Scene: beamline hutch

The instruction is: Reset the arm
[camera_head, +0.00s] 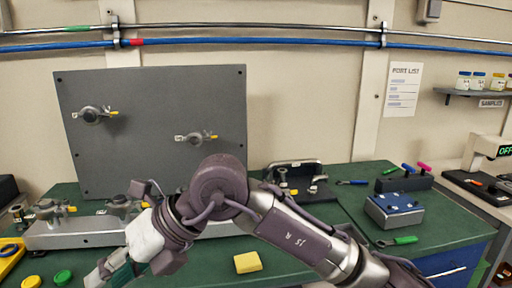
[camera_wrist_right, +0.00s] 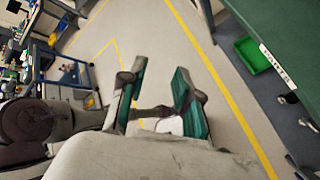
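My right arm reaches in from the lower right of the head view, bends above the green bench, and ends at the lower left. My right gripper (camera_head: 112,272) is partly cut off by the bottom edge there. In the wrist view my right gripper (camera_wrist_right: 160,97) has its two green-padded fingers apart. Floor shows between the fingers, and I see no object held. A small white patch shows low between them; I cannot tell what it is. My left gripper is in neither view.
The green bench (camera_head: 345,228) carries a grey upright panel (camera_head: 150,145) with valves, a yellow block (camera_head: 247,262), a blue-topped box (camera_head: 395,209) and a green-handled tool (camera_head: 404,240). My arm hides part of the bench. The wrist view shows a green bin (camera_wrist_right: 252,56) and open floor.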

